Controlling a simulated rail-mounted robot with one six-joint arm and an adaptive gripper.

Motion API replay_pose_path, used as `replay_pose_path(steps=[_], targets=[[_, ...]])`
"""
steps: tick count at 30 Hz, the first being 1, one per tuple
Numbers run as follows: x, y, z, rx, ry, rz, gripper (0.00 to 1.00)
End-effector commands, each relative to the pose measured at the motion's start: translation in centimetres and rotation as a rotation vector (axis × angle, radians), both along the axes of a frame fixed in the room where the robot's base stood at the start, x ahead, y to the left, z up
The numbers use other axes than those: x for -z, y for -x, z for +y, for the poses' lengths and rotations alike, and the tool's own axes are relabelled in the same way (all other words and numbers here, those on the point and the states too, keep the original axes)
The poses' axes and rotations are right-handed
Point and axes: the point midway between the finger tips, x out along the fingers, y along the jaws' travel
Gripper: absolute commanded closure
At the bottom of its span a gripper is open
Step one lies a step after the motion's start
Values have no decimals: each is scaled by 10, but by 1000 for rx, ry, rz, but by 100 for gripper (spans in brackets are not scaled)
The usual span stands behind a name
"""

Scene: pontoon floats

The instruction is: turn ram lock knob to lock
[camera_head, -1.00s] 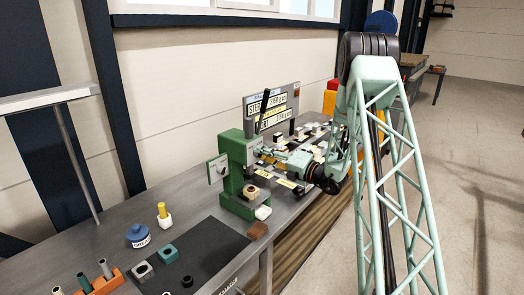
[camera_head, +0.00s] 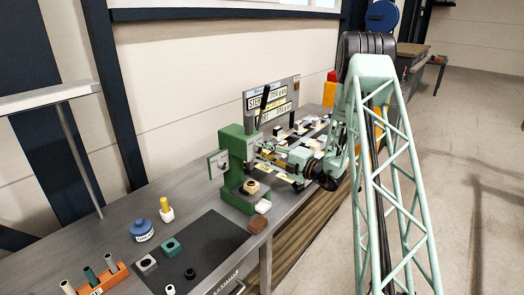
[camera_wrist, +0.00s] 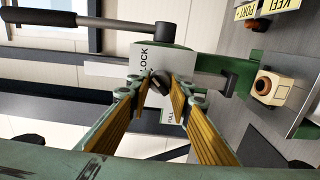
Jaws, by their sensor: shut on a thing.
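The green press (camera_head: 233,160) stands on the workbench, and its lock plate (camera_wrist: 115,68) with the word LOCK fills the middle of the wrist view. The dark ram lock knob (camera_wrist: 159,83) sits at this plate's lower edge. My gripper (camera_wrist: 160,92) is shut on the knob, one finger on either side. In the head view my gripper (camera_head: 265,148) reaches the press from the right, and the knob is hidden there. The knob's pointing direction is hard to tell, as the fingers partly cover it.
The press's black lever (camera_wrist: 75,19) runs close beside the plate. A cream block with a brown top (camera_wrist: 272,86) sits on the press base. A sign board (camera_head: 272,100) stands behind. A blue jar (camera_head: 142,230), a yellow-topped piece (camera_head: 166,210) and an orange rack (camera_head: 95,279) are at the left.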

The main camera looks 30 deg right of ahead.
Motion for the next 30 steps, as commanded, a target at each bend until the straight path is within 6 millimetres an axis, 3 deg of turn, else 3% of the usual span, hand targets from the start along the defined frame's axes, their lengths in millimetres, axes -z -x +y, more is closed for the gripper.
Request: replay_pose_path(steps=[4, 5, 9, 22, 30], targets=[[0, 0, 0, 0, 0, 0, 91], [0, 0, 0, 0, 0, 0, 79], [0, 0, 0, 0, 0, 0, 67], [0, 2, -1, 0, 1, 0, 67], [0, 18, -9, 0, 0, 0, 67]])
